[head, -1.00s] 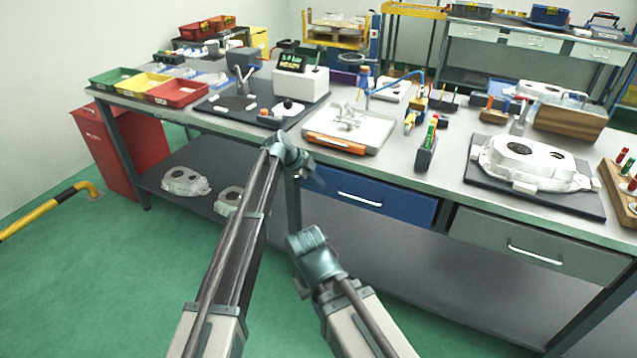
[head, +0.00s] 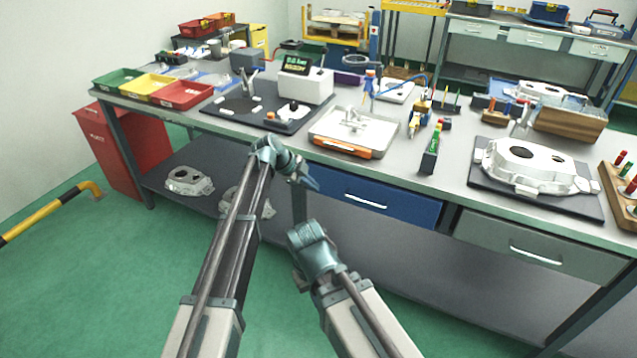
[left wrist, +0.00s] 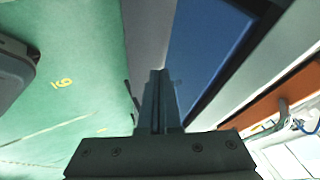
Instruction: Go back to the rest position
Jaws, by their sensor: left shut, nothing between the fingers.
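My left gripper (head: 308,181) hangs from the bent end of my left arm, in front of the bench's front edge, near the left end of the blue drawer (head: 372,197). It is small and partly dark in the head view. In the left wrist view its fingers (left wrist: 160,76) are together with nothing between them, and the green floor and the blue drawer front lie beyond. My right arm is folded low at the bottom middle of the head view. Its gripper does not show.
The grey workbench (head: 271,133) stands close ahead. An orange-fronted tray (head: 343,147) sits near its edge, right of a black mat (head: 283,126). A casting (head: 528,166) lies at the right. Open green floor (head: 90,285) is at the left, with a yellow-black rail (head: 45,212).

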